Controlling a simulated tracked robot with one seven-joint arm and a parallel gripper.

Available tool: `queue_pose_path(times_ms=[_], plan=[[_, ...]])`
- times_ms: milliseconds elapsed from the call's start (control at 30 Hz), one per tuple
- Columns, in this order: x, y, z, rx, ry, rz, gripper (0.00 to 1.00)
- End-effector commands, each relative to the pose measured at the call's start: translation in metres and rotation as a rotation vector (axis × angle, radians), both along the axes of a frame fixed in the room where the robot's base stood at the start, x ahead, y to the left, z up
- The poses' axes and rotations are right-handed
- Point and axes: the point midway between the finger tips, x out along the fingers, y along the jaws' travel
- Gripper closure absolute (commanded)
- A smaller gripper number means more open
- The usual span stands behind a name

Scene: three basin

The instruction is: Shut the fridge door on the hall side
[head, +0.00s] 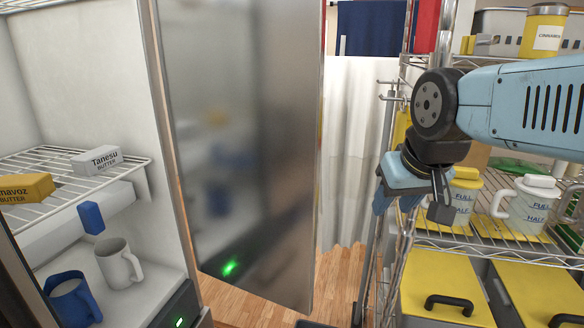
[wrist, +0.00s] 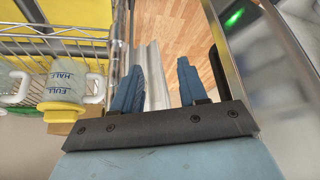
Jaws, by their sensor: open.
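The fridge (head: 100,70) stands open on the left in the head view, with its inside showing. Its steel door (head: 245,130) stands swung out beside the right edge of the opening. The door's shiny face shows blurred reflections and a green glow. In the wrist view a steel panel with a green glow, seemingly the door (wrist: 227,45), runs along the right side. My gripper (head: 412,198) is right of the door in the head view, apart from it, in front of the shelving. Its two fingers (wrist: 158,86) are spread with nothing between them.
A wire rack (head: 470,243) with measuring jugs (head: 527,205) and yellow-lidded bins (head: 445,285) stands close on the right. The fridge holds butter packs (head: 97,159) and mugs (head: 118,264). Wooden floor (head: 260,312) shows below the door, and a pale curtain (head: 350,150) hangs behind.

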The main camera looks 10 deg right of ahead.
Motion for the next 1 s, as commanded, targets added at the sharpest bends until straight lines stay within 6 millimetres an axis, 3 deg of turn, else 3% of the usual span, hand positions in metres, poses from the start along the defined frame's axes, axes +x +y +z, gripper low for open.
queue_pose_path(times_ms=[167,300,367,467,1000], plan=[[0.0,0.0,0.0,0.0,0.0,0.0,0.57],[0.001,0.0,0.002,-0.005,0.003,0.011,0.48],[0.004,0.001,0.005,-0.015,0.013,0.036,0.48],[0.012,0.016,0.013,-0.05,0.047,0.13,0.48],[0.101,0.054,0.08,-0.231,0.271,1.184,0.48]])
